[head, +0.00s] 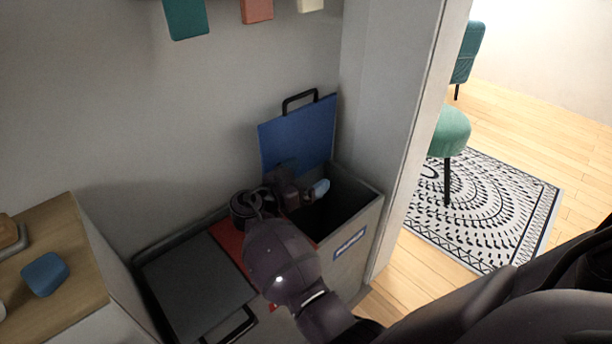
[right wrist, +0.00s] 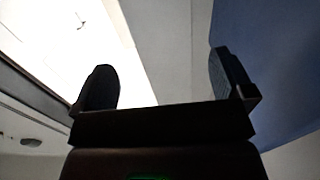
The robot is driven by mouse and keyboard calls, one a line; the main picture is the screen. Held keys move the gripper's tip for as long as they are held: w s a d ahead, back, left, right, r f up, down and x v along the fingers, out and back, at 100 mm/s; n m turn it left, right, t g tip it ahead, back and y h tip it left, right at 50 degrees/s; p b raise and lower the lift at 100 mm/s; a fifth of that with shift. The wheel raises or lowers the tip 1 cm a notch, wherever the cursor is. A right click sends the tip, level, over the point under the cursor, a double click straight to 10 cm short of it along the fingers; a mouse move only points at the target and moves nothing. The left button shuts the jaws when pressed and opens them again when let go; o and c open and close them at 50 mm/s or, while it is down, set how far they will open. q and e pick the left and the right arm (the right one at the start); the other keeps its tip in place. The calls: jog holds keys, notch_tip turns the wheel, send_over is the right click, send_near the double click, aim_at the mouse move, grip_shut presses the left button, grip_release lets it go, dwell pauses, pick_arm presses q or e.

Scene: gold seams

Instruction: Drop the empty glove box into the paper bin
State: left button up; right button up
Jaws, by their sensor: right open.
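The paper bin (head: 353,247) is the right-hand bin, with a label on its front. Its blue lid (head: 297,133) stands raised against the wall, and its inside is dark. My right gripper (head: 305,193) is over the bin's left part, near the opening. It is open and empty in the right wrist view (right wrist: 170,88), with the blue lid at the right of that view. I cannot make out the glove box for certain in either view; the bin's contents are hidden in shadow. My left gripper is not in view.
A bin with a dark grey lid (head: 197,285) is shut at the left, and a red lid (head: 229,243) lies partly under my arm. A wooden counter (head: 60,235) holds a small blue block (head: 45,273). A wall edge (head: 414,140) stands close right of the paper bin.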

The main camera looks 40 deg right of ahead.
jog(key=shift+f, duration=0.2)
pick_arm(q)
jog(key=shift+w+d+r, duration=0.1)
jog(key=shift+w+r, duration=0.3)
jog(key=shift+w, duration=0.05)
pick_arm(e)
jog(key=a, duration=1.1)
jog(key=shift+s+r, duration=0.15)
jog(key=shift+s, duration=0.3)
jog(key=shift+d+r, duration=0.1)
jog(key=shift+r, duration=0.05)
